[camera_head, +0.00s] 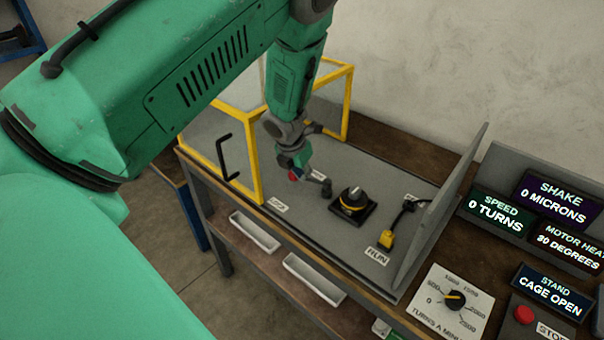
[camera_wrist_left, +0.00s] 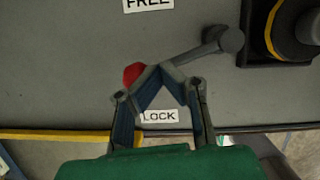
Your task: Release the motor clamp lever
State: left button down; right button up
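The clamp lever is a grey bar with a red knob (camera_wrist_left: 133,73); its round pivot shows in the left wrist view (camera_wrist_left: 231,40). The bar runs from the pivot toward the knob, on the side of the LOCK label (camera_wrist_left: 160,116). The FREE label (camera_wrist_left: 148,4) is at the top edge. My left gripper (camera_wrist_left: 158,68) has its fingertips together at the lever, just right of the knob. The fingers hide part of the bar, and no clear grip on it shows. In the head view the left gripper (camera_head: 297,166) is at the red knob. My right gripper is out of view.
The black motor mount (camera_head: 352,205) stands right of the lever. A yellow-framed cage (camera_head: 225,160) stands open at the left. A grey upright panel (camera_head: 440,215), a dial (camera_head: 453,299), a red stop button (camera_head: 524,314) and displays (camera_head: 553,291) are at the right.

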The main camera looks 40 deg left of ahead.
pick_arm(q)
jog(key=shift+w+a, duration=0.15)
dwell(0.7)
jog(key=shift+w+a, duration=0.15)
jog(key=shift+w, duration=0.3)
dwell(3.0)
jog(key=shift+s+f+p, duration=0.1)
jog(key=shift+p, duration=0.2)
dwell(0.8)
